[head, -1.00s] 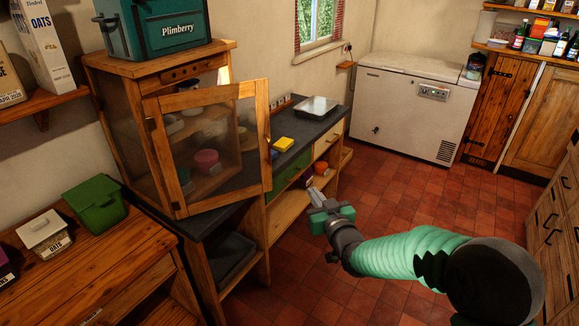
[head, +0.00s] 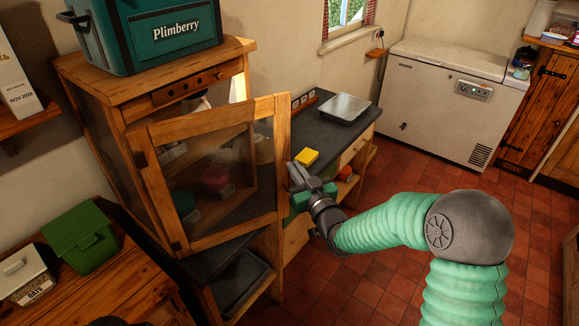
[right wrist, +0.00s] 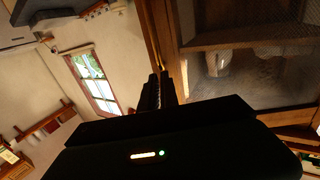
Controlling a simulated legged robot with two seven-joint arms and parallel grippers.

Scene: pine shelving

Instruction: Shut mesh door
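The mesh door (head: 212,120) is a wooden frame with see-through mesh, standing open from the front of the wooden cabinet (head: 150,90). Dark hinges show on its left side, and its free edge is on the right. My right gripper (head: 296,173) is beside that free edge, on its right. Its fingers look shut together and hold nothing; whether they touch the door is unclear. In the right wrist view the gripper's fingers (right wrist: 161,90) point along a wooden upright, with mesh (right wrist: 250,75) to its right.
A teal Plimberry box (head: 150,35) stands on the cabinet. A yellow block (head: 306,157) and a metal tray (head: 343,108) rest on the dark counter (head: 310,125). A green bin (head: 82,238) is at lower left. Red-tiled floor (head: 390,180) is open to the right.

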